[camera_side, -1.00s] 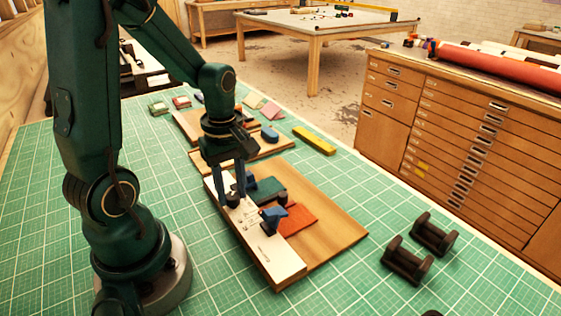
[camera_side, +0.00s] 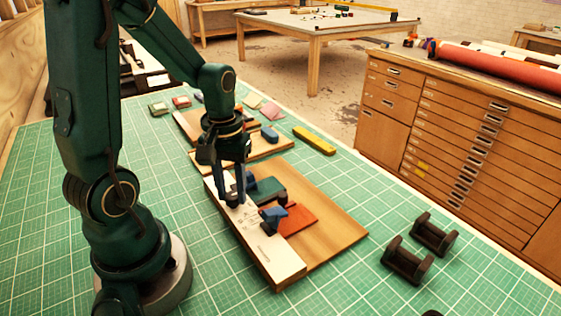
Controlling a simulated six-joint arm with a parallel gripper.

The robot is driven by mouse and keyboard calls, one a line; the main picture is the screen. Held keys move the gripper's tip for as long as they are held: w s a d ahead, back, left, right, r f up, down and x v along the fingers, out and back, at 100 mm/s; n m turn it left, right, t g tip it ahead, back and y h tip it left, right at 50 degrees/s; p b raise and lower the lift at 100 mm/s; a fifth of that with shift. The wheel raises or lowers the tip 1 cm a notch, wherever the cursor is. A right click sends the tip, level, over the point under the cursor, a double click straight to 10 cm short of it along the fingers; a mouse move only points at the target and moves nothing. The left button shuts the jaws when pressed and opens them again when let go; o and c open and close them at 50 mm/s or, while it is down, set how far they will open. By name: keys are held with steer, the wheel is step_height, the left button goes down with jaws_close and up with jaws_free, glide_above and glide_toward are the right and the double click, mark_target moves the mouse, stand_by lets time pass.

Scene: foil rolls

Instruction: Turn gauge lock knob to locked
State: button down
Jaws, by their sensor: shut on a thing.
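My gripper (camera_side: 233,198) points down over the white plate (camera_side: 262,245) on the wooden board (camera_side: 338,232). Its fingers are shut on the gauge lock knob, which is small and mostly hidden between them, so I cannot read its angle. A dark green block (camera_side: 265,190) sits just right of the fingers. A blue part (camera_side: 273,215) stands nearer the camera, beside a flat orange-red piece (camera_side: 298,219). Small markings show on the white plate, too small to read.
Two dark roll stands (camera_side: 408,260) are at the right on the green mat (camera_side: 350,287). A yellow bar (camera_side: 314,141) and a second wooden board (camera_side: 270,150) with a blue piece (camera_side: 269,134) lie behind.

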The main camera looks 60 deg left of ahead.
mark_target(233, 195)
steer(key=m, duration=0.4)
steer(key=shift+m, duration=2.2)
steer(key=c, duration=0.5)
jaws_free()
steer(key=shift+r, duration=2.6)
steer(key=shift+d+m, duration=0.1)
steer(key=shift+m, duration=0.2)
